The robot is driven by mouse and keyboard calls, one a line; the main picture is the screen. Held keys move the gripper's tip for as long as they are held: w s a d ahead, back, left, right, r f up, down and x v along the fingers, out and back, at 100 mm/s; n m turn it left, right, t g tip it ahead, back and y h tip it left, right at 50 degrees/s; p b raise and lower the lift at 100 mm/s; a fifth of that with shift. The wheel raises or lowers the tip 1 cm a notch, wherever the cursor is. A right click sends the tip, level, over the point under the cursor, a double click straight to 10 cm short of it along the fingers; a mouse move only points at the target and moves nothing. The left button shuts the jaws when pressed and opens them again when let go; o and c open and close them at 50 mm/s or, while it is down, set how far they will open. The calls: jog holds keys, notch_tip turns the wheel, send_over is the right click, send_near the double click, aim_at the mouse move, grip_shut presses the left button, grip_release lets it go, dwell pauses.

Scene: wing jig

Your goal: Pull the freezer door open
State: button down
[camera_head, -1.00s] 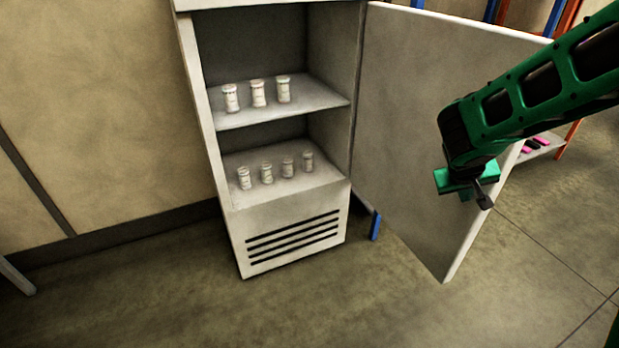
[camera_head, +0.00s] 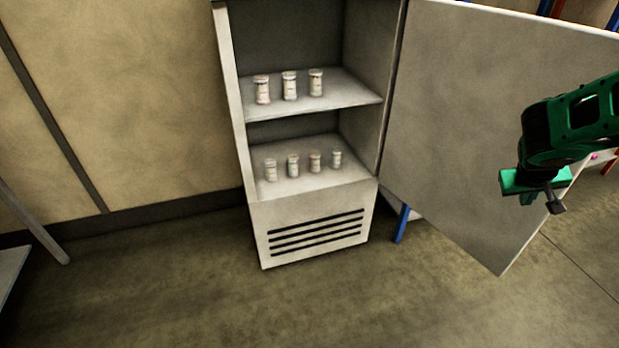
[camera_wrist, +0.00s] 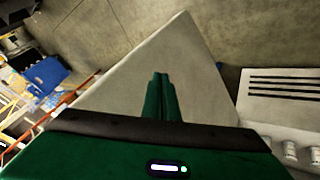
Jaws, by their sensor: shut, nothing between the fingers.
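The freezer (camera_head: 312,212) stands against the wall with its inside showing. Its door (camera_head: 470,120) is swung wide open to the right, and I see its broad inner face. My gripper (camera_head: 541,200) is in front of that face near the door's outer edge. In the wrist view my gripper's fingers (camera_wrist: 161,98) are shut together and empty, with the door (camera_wrist: 200,75) behind them. I cannot tell whether they touch the door. The door's handle is not visible.
Several white jars stand inside the freezer on the upper shelf (camera_head: 345,97) and the lower shelf (camera_head: 330,182). A blue post (camera_head: 401,223) shows below the door. The concrete floor (camera_head: 330,310) in front is clear. Blue and orange racking stands behind the door.

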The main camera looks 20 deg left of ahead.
jog(key=s+a+r, duration=0.2)
jog(key=s+r, duration=0.6)
jog(key=s, duration=0.1)
jog(key=s+d+m+g, duration=0.4)
jog(key=s+d+m, duration=0.1)
jog(key=s+d, duration=1.1)
jog(key=s+m+g+y, duration=0.2)
jog(key=s+m+y, duration=0.2)
jog(key=s, duration=1.4)
jog(key=shift+s, duration=0.15)
jog(key=shift+d+f, duration=0.1)
